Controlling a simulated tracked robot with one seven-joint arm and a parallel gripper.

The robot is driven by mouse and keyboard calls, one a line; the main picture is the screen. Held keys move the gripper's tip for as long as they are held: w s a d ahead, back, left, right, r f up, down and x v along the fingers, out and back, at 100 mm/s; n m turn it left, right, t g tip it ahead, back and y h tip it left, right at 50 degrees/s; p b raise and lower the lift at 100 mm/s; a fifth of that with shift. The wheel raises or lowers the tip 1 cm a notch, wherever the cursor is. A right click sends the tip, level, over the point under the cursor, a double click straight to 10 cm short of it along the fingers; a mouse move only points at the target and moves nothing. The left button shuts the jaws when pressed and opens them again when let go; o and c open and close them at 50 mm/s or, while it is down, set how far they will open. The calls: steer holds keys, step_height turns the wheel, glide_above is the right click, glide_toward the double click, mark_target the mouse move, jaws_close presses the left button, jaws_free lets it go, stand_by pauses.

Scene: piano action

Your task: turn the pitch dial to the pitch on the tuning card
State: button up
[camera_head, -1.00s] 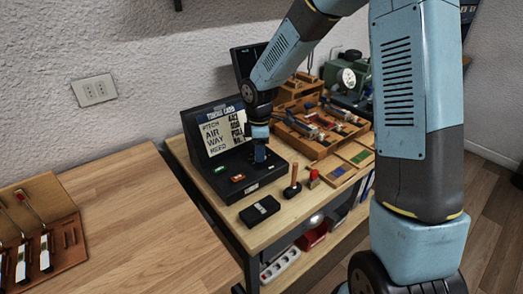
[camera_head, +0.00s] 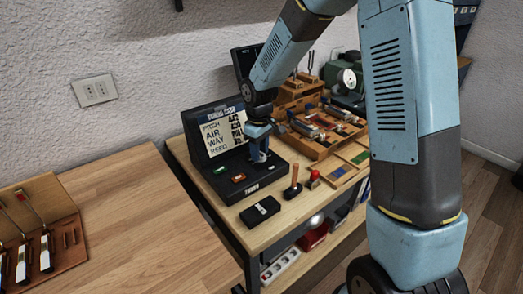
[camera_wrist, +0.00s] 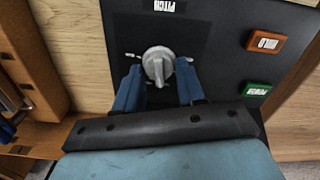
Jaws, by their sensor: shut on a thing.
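The pitch dial (camera_wrist: 158,65) is a grey knob with a raised bar on a black panel, under the label PITCH. My gripper (camera_wrist: 158,85) is shut on the dial, with one blue finger at each side of it. In the head view my gripper (camera_head: 259,153) reaches down to the black tuner box (camera_head: 262,184) and hides the dial. The tuning card (camera_head: 223,133) leans upright at the back of the box. Its rows include PITCH, AIR, WAY and REED; the pitch row looks like 442, but the print is small.
An orange HOLD button (camera_wrist: 266,42) and a green POWER button (camera_wrist: 257,89) sit on the panel beside the dial. A black screen (camera_head: 245,60) stands behind. A wooden tray (camera_head: 325,135) is right of the box. A black block (camera_head: 260,210) and a wooden-handled tool (camera_head: 293,185) stand in front.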

steer(key=m, duration=0.4)
steer(key=shift+w+d, duration=0.15)
steer(key=shift+w, duration=0.05)
steer(key=shift+d+m, duration=0.1)
steer(key=shift+m, duration=1.4)
steer(key=shift+s, duration=0.1)
steer(key=shift+f, duration=0.1)
steer(key=o, duration=1)
steer(key=shift+r, duration=0.55)
step_height(320, 180, up, 13)
steer(key=shift+f, duration=0.2)
